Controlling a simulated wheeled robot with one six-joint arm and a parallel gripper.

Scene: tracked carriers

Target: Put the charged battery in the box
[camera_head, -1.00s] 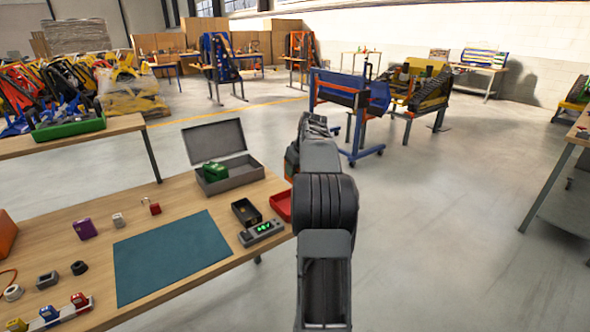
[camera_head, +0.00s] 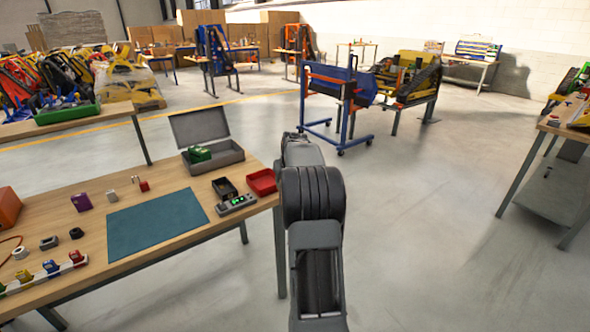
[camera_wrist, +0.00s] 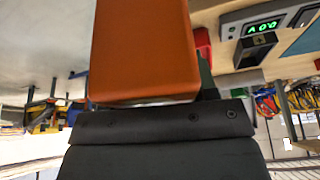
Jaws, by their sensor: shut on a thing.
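My gripper (camera_wrist: 150,108) is shut on an orange block (camera_wrist: 145,50), which fills the upper middle of the wrist view. Whether this block is the battery I cannot tell from its plain face. In the head view my arm hides the gripper and the block. A grey box (camera_head: 236,158) with its lid open stands at the table's back edge. A green block (camera_head: 199,153) sits at the box's left side. A grey charger (camera_head: 237,205) with a lit green display lies near the table's right end; it also shows in the wrist view (camera_wrist: 230,29).
Beside the charger are a black tray (camera_head: 225,188) and a red tray (camera_head: 262,182). A teal mat (camera_head: 157,222) covers mid-table. A purple block (camera_head: 81,202), small parts and an orange object (camera_head: 8,208) lie left.

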